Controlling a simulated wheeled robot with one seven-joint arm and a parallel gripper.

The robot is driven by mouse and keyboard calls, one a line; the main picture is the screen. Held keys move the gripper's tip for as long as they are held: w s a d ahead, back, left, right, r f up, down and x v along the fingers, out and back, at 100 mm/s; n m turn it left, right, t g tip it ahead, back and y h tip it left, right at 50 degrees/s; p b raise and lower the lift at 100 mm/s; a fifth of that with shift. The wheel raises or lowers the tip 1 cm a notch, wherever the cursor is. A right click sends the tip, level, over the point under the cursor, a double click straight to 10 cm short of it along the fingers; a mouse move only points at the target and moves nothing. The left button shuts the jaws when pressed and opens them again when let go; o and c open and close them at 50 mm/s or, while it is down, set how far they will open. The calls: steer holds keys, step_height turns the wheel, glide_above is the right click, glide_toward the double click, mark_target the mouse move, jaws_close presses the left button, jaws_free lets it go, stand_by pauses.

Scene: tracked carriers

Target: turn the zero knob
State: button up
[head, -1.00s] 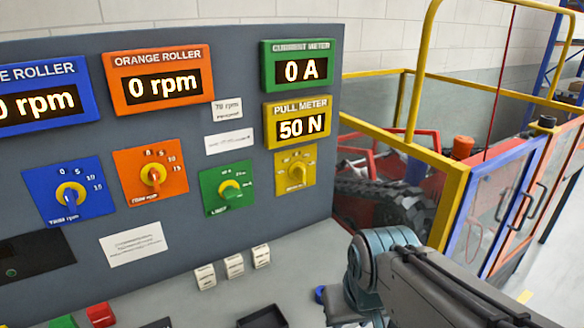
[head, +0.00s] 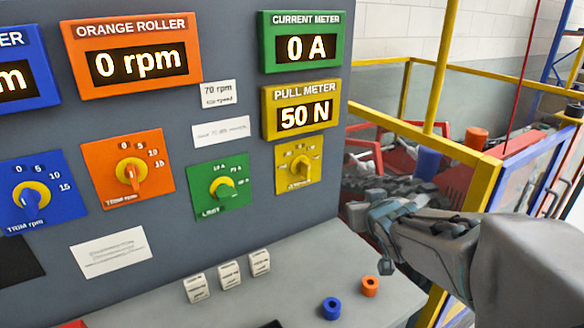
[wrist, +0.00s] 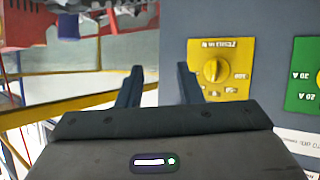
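The zero knob (head: 302,168) is a yellow knob on a yellow plate (head: 283,184) at the right end of the upright grey panel, below the pull meter (head: 302,111) reading 50 N. In the wrist view the knob (wrist: 214,71) is upside down, right of the fingers, its pointer roughly upright in the picture. My gripper (wrist: 159,70) is open, with nothing between its fingers. In the head view my gripper (head: 372,212) is right of and below the knob, apart from it, off the panel's right edge. Its fingertips are hard to make out there.
Green (head: 221,188), orange (head: 131,172) and blue (head: 31,196) knobs sit left along the panel. A yellow rail (head: 420,135) and machinery lie beyond the panel.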

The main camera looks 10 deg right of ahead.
mark_target(309, 169)
steer(key=w+a+n+t+y, duration=0.1)
steer(key=w+a+y, duration=0.1)
steer(key=w, duration=0.3)
steer(key=w+a+n+t+y+b, duration=0.1)
steer(key=w+a+n+y, duration=0.1)
steer(key=w, duration=0.4)
steer(key=w+a+n+t+y+b, duration=0.1)
steer(key=w+a+y, duration=0.3)
steer(key=w+a, duration=0.1)
steer(key=shift+w+r+n+t, duration=0.2)
steer(key=shift+n+t, duration=0.1)
steer(key=shift+t, duration=0.1)
steer(key=shift+d, duration=0.1)
jaws_close()
